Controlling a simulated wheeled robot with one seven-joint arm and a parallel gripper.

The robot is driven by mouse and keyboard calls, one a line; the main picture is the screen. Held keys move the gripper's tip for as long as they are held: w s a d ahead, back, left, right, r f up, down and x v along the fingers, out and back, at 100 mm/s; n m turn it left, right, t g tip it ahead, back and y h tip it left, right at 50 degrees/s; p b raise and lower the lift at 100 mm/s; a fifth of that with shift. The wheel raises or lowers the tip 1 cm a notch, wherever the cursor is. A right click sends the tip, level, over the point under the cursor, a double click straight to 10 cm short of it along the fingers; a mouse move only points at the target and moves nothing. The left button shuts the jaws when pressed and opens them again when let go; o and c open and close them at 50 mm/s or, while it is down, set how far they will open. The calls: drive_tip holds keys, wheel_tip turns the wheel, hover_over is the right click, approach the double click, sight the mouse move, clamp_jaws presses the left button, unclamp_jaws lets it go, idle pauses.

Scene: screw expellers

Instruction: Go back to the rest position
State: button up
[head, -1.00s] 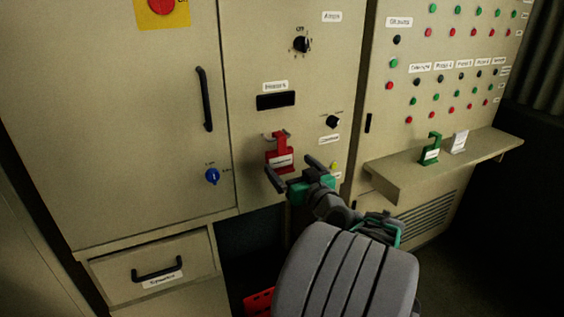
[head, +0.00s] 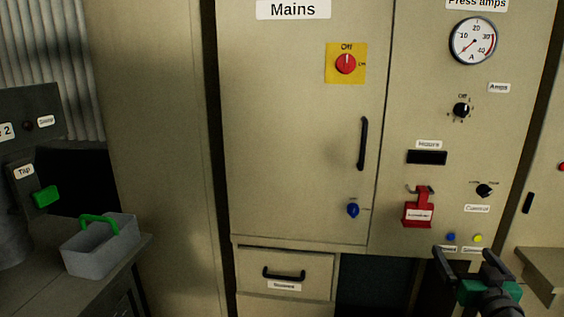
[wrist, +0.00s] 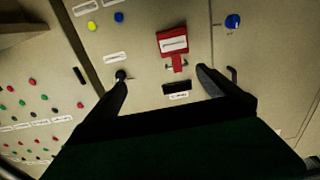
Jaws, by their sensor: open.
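My gripper (head: 466,252) is at the lower right of the head view, in front of the cabinet panel below the red tag. Its two dark fingers are apart with nothing between them. In the wrist view my gripper (wrist: 160,80) also shows spread fingers facing the panel. The red tag (head: 418,210) hangs on a hook on the panel, clear of the fingers; it also shows in the wrist view (wrist: 172,44).
The Mains door (head: 290,130) has a red switch (head: 346,64), a black handle (head: 362,144) and a blue knob (head: 352,210). A drawer (head: 285,272) is shut below. A grey bin (head: 100,248) stands on the left bench. A ledge (head: 540,268) juts out at the right.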

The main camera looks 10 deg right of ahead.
drive_tip(key=w+a+f+n+g+y+p, duration=0.2)
drive_tip(key=w+a+g+y, duration=0.1)
drive_tip(key=a, duration=0.7)
drive_tip(key=w+a+f+n+g+y+p, duration=0.2)
drive_tip(key=a+f+g+y+p, duration=0.1)
drive_tip(key=a, duration=0.7)
drive_tip(key=s+a+g+p, duration=0.4)
drive_tip(key=s+a+g, duration=0.4)
drive_tip(key=s+a, duration=0.6)
drive_tip(key=shift+s+f+m+h+p, duration=0.15)
drive_tip(key=shift+s+m+h+p, duration=0.2)
drive_tip(key=shift+s, duration=0.3)
